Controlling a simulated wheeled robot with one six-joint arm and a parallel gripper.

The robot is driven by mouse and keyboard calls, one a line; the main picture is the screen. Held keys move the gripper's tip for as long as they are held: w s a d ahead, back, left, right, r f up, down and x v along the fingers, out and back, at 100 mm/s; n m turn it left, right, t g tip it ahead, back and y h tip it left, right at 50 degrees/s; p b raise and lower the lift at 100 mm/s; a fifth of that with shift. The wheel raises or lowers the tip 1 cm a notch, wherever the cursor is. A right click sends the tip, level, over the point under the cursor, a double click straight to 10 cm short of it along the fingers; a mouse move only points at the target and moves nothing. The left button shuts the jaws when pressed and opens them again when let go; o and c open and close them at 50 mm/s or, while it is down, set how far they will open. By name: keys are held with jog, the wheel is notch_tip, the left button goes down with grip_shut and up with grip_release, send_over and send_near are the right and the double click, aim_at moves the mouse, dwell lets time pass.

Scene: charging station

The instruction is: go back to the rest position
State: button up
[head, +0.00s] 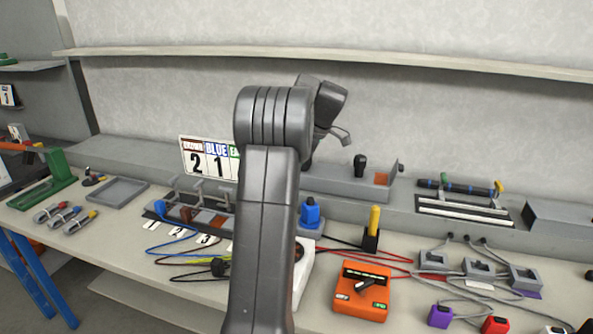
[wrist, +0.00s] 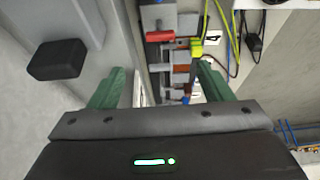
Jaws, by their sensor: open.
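My gripper (wrist: 163,80) shows in the wrist view with its two green fingers spread apart and nothing between them. Beyond the fingers are the bench and a row of sockets (wrist: 168,58) with a red part (wrist: 160,36) and a yellow-green part (wrist: 197,48). In the head view my arm stands upright in the middle, bent at the top, and hides my gripper. The arm also covers part of the bench and part of the number sign (head: 207,160).
The bench (head: 110,228) holds a socket row (head: 205,218), an orange box (head: 361,290) with a black knob, a yellow-handled part (head: 374,222), grey docks (head: 478,268) with cables, and a grey tray (head: 118,191). A shelf (head: 400,60) runs along the wall above.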

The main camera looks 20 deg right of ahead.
dwell(0.3)
jog(key=x, duration=1.4)
jog(key=shift+a+r, duration=0.1)
jog(key=shift+r, duration=0.1)
jog(key=shift+m, duration=0.5)
jog(key=shift+s+a+m+t, duration=0.15)
jog(key=shift+m+t, duration=0.35)
jog(key=shift+m, duration=0.4)
jog(key=m+h+p, duration=0.1)
jog(key=m, duration=0.2)
jog(key=m+t+h+p, duration=0.1)
jog(key=m+p, duration=0.1)
jog(key=m, duration=0.1)
jog(key=shift+s+a+h, duration=0.1)
jog(key=shift+a+h, duration=0.1)
jog(key=shift+h, duration=0.2)
jog(key=shift+a+m+h+p, duration=0.15)
jog(key=shift+m+h+p, duration=0.35)
jog(key=shift+m, duration=0.75)
jog(key=shift+a+m+h+p, duration=0.1)
jog(key=shift+m+h+p, duration=0.35)
jog(key=shift+m, duration=0.8)
jog(key=shift+a+m+g+h+b, duration=0.15)
jog(key=shift+m+g+h+b, duration=0.35)
jog(key=shift+m, duration=1.5)
